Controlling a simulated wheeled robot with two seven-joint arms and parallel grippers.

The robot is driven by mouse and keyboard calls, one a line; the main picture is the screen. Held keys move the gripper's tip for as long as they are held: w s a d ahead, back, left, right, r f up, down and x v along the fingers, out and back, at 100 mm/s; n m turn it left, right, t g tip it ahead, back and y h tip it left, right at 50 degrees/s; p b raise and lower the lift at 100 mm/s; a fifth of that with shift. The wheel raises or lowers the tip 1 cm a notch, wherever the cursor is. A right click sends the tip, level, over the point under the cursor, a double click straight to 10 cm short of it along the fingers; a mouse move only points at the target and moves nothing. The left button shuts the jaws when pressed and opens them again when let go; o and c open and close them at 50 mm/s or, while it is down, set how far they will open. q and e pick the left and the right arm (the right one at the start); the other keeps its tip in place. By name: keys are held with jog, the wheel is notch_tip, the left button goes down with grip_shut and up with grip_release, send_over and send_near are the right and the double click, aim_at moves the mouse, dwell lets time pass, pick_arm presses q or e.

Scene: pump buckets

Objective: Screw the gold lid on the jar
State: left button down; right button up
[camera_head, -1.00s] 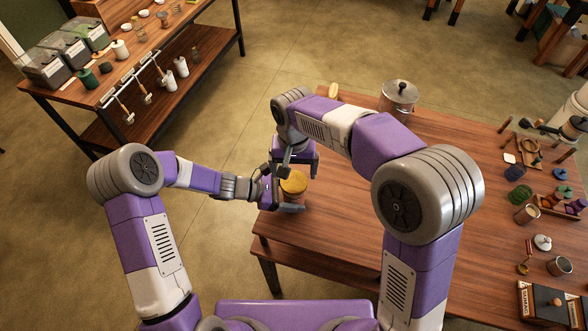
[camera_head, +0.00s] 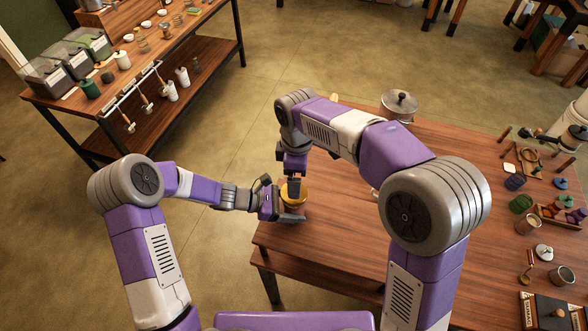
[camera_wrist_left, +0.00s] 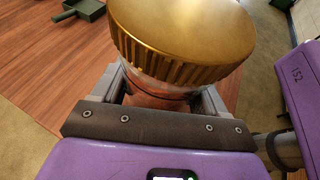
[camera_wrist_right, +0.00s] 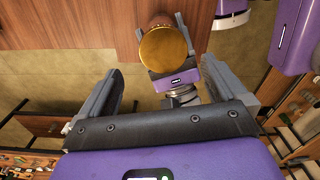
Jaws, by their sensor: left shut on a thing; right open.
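The gold lid (camera_head: 293,193) sits on top of the glass jar at the table's near left edge. In the left wrist view the ribbed gold lid (camera_wrist_left: 185,35) covers the mouth of the jar (camera_wrist_left: 160,92). Whether its thread is engaged cannot be seen. My left gripper (camera_head: 284,204) is shut around the jar's body below the lid. My right gripper (camera_wrist_right: 165,75) is open and empty, pointing down above the lid. In the right wrist view the gold lid (camera_wrist_right: 163,47) shows beyond and between its spread fingers, apart from them.
A lidded metal pot (camera_head: 399,105) stands at the back of the wooden table (camera_head: 330,240). Tools, cups and small coloured items fill its right side. A second bench (camera_head: 140,70) with canisters and bins stands at the back left. The table's near left is mostly clear.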

aim_at(294, 205)
jog(key=n, duration=0.6)
jog(key=shift+s+a+r, duration=0.1)
jog(key=shift+a+r, duration=0.1)
jog(key=shift+r, duration=0.2)
jog(key=n, duration=0.5)
jog(key=shift+a+r, duration=0.1)
jog(key=shift+r, duration=0.25)
jog(key=shift+f, duration=4.05)
